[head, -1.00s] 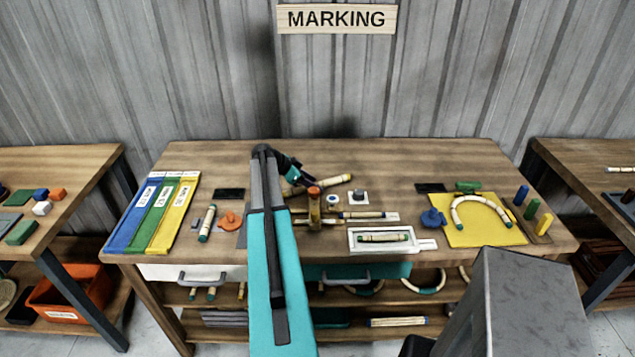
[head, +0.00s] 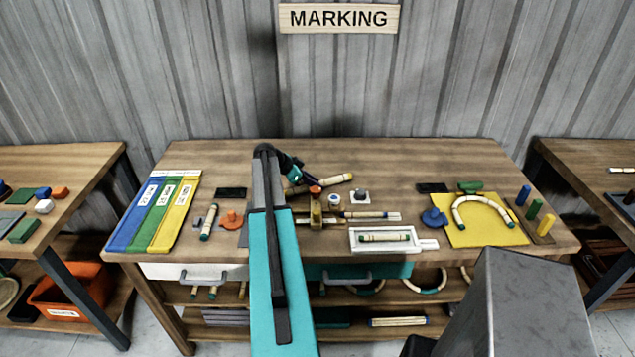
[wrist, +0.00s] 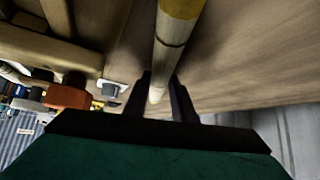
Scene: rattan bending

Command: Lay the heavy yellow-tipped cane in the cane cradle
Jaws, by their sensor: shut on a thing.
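A pale cane (head: 335,182) with a yellow tip slants across the back middle of the marking table, its yellow end to the right. In the wrist view the cane (wrist: 168,55) runs between the two dark fingers, its yellow band at the top. My gripper (head: 300,184) is shut on this cane; the fingers also show in the wrist view (wrist: 162,98). I cannot tell whether the cane touches the table. A small wooden stand (head: 316,212) with an orange knob above it is just in front of the cane. I cannot clearly make out which thing is the cradle.
Another pale cane (head: 368,214) lies right of the stand. A white tray (head: 427,244) holds a green-tipped cane. A yellow board (head: 482,234) with a bent cane lies right; blue, green and yellow strips (head: 150,215) lie left. The table's back right is clear.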

